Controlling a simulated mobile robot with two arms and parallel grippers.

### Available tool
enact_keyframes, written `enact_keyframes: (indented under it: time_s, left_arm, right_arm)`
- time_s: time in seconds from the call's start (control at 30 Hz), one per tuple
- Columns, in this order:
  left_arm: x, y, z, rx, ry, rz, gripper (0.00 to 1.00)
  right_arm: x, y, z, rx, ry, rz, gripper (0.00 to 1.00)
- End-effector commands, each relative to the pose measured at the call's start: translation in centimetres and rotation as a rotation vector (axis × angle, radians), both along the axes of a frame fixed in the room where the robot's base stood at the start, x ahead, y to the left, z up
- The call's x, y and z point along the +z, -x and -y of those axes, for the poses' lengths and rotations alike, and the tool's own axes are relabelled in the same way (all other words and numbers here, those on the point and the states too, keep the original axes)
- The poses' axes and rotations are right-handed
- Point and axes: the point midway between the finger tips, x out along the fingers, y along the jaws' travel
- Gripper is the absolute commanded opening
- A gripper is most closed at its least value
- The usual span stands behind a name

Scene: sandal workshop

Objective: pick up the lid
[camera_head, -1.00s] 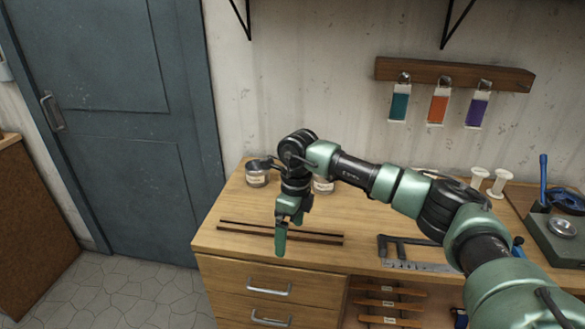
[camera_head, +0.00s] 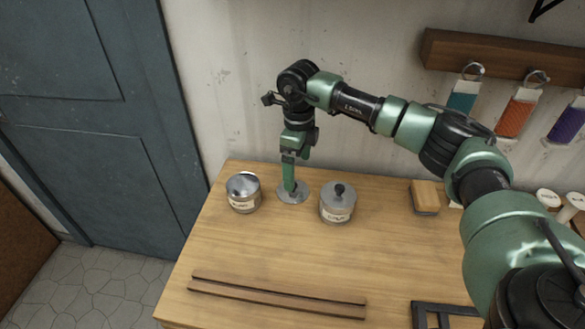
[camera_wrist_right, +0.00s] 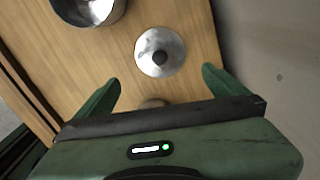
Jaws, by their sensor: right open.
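A round grey metal lid (camera_head: 300,195) lies flat on the wooden table between two cans. In the right wrist view the lid (camera_wrist_right: 172,62) shows a dark knob at its centre. My right gripper (camera_head: 290,188) points down over the lid and partly covers it in the head view. In the wrist view its open fingers (camera_wrist_right: 160,88) stand wide apart, with the lid ahead of them and nothing held. I cannot tell whether the fingertips touch the lid. My left gripper is not in view.
A labelled metal can (camera_head: 243,203) stands left of the lid; the wrist view shows an open can (camera_wrist_right: 88,14). A lidded can (camera_head: 338,210) with a dark knob stands close on the right. Dark strips (camera_head: 275,297) lie in front. The middle of the table is clear.

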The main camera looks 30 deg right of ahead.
Motion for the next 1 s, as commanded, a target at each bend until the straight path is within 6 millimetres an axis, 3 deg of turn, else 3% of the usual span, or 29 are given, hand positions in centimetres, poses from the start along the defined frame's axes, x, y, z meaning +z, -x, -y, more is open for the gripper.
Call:
enact_keyframes:
  time_s: [0.2, 0.33, 0.7, 1.0]
  left_arm:
    - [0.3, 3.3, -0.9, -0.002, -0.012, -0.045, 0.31]
    - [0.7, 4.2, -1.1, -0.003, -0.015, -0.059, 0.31]
    - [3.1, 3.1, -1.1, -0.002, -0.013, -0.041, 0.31]
    - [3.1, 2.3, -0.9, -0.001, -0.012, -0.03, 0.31]
  right_arm:
    - [-1.0, 0.1, -0.1, 0.0, 0.0, -0.004, 1.0]
    - [-2.5, 0.0, -0.2, 0.001, 0.0, -0.004, 1.0]
    - [-7.3, -0.8, -0.9, 0.001, -0.002, -0.003, 1.0]
    - [-7.9, -0.9, -0.8, 0.0, 0.0, 0.0, 1.0]
